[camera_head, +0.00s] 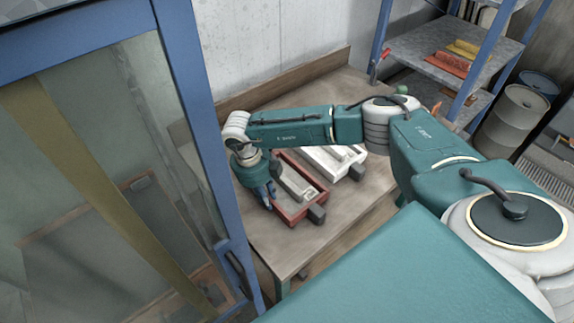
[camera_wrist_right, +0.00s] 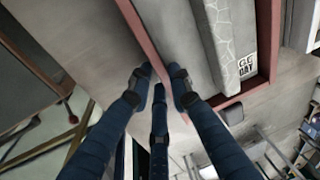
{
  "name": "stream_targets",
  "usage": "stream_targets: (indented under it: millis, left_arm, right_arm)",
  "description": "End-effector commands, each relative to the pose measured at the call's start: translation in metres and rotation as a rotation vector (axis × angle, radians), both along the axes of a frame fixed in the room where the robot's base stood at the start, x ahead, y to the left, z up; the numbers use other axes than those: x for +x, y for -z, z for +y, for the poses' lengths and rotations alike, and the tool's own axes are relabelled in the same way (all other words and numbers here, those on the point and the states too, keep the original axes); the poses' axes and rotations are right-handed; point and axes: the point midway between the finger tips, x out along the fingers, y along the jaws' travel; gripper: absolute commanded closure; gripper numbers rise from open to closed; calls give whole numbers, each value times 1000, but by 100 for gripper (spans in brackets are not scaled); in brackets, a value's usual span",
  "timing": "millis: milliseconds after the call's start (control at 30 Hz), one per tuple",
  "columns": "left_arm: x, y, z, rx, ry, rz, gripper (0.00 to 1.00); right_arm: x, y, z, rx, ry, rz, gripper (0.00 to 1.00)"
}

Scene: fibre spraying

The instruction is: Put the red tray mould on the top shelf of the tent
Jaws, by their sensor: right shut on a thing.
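The red tray mould (camera_head: 290,214) lies on the wooden table, with a grey block-like insert inside it. In the right wrist view its red rim (camera_wrist_right: 143,34) runs between my fingers. My right gripper (camera_head: 268,196) reaches down over the tray's left edge and is shut on that rim, as the wrist view shows (camera_wrist_right: 163,86). My left gripper is not in view. The tent (camera_head: 190,110), with a blue frame and clear panels, stands at the left. I cannot make out its top shelf.
A white tray (camera_head: 338,160) with pale pieces lies behind the red one, partly hidden by my right arm. The table (camera_head: 262,232) is bare at its front left. A blue-framed rack (camera_head: 425,52) and a barrel (camera_head: 512,115) stand at the back right.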

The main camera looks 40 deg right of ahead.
Motion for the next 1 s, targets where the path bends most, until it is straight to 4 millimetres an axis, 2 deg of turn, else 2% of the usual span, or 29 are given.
stream_targets:
  millis: [467, 667, 867, 1000]
  left_arm:
    - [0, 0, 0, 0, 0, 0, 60]
    - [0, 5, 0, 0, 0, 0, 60]
    - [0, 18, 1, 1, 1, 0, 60]
    - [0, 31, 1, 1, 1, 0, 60]
  right_arm:
    - [3, -4, -1, -2, -1, -6, 100]
    - [4, -16, 0, -1, -2, -8, 100]
    - [4, -46, -1, 0, -1, -11, 100]
    - [4, -80, 0, -1, -2, -13, 100]
